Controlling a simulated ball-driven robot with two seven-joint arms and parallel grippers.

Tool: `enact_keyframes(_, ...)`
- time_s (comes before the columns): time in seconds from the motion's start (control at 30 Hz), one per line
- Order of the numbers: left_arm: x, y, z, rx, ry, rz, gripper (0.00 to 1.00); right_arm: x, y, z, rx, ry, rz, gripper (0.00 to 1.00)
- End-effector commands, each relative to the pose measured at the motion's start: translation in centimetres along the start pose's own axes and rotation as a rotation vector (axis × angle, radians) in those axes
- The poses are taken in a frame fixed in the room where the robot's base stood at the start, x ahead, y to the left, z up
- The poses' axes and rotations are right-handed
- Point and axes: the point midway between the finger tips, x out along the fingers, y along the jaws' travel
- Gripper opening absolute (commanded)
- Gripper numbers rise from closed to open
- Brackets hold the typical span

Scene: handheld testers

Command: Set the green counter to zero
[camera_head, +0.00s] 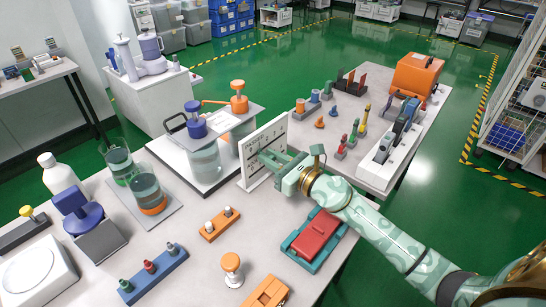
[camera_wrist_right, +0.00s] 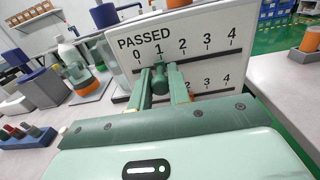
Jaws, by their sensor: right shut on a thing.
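A white upright panel (camera_head: 251,177) stands on the near table; in the right wrist view the panel (camera_wrist_right: 215,25) reads "PASSED" above a scale from 0 to 4 with a dark slot. The green counter (camera_wrist_right: 160,78) is a small knob on that upper slot, below the 1 and right of the 0. My right gripper (camera_head: 272,158) reaches the panel's face from the right, and its two green fingers (camera_wrist_right: 162,88) are shut on the counter, one on each side. A second scale below is partly hidden by the gripper. My left gripper is not in view.
A teal tray with a red box (camera_head: 318,236) lies below my right arm. An orange block with two pegs (camera_head: 219,224) and an orange-topped knob (camera_head: 231,265) stand nearby. Beakers (camera_head: 148,188) and a blue-lidded jar (camera_head: 203,155) stand left of the panel.

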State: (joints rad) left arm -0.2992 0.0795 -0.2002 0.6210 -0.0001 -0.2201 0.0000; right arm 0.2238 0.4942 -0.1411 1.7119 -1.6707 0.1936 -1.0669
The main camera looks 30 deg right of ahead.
Motion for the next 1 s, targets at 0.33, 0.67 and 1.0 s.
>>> enact_keyframes(0.33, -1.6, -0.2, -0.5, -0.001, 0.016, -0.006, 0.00, 0.0, 3.1, -0.1, 0.003, 0.003, 0.004, 0.00)
enact_keyframes(0.67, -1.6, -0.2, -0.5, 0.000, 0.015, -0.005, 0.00, 0.0, 3.1, -0.1, 0.003, 0.003, 0.004, 0.39)
enact_keyframes(1.0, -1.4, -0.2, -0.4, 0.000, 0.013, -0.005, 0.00, -2.1, 3.0, -0.2, 0.000, 0.005, 0.002, 0.39)
